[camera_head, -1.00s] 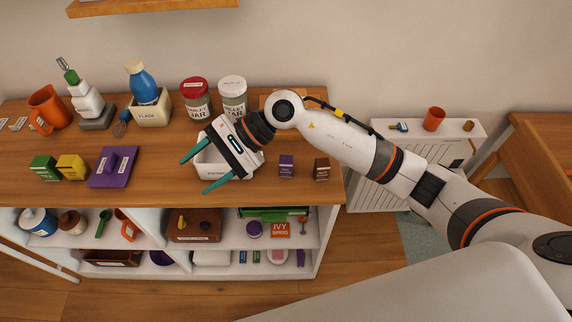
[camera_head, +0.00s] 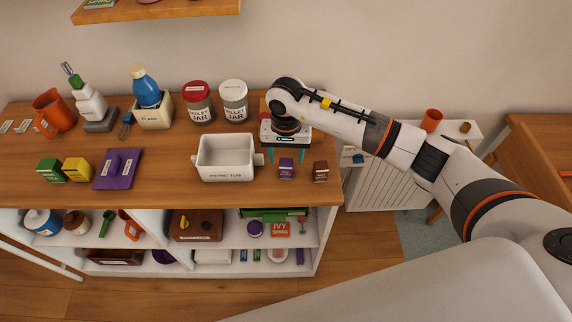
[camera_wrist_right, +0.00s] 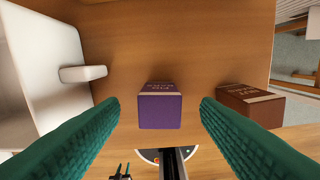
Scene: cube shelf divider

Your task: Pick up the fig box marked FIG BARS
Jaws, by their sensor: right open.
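The fig box is a small purple box (camera_head: 286,169) standing on the wooden shelf top, right of the white tub. In the right wrist view the purple box (camera_wrist_right: 160,107) stands upright between and beyond the two green fingers; its top lettering is too blurred to read fully. My right gripper (camera_head: 286,156) is open and empty, pointing down just behind and above the box. In the wrist view its fingertips (camera_wrist_right: 160,105) lie apart on either side of the box, not touching it. My left gripper is not in view.
A brown box (camera_head: 321,171) stands close to the right, near the right fingertip in the wrist view. The white tub (camera_head: 226,158) with side handles stands to the left. Jars (camera_head: 234,101) stand behind. The shelf's right edge is near.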

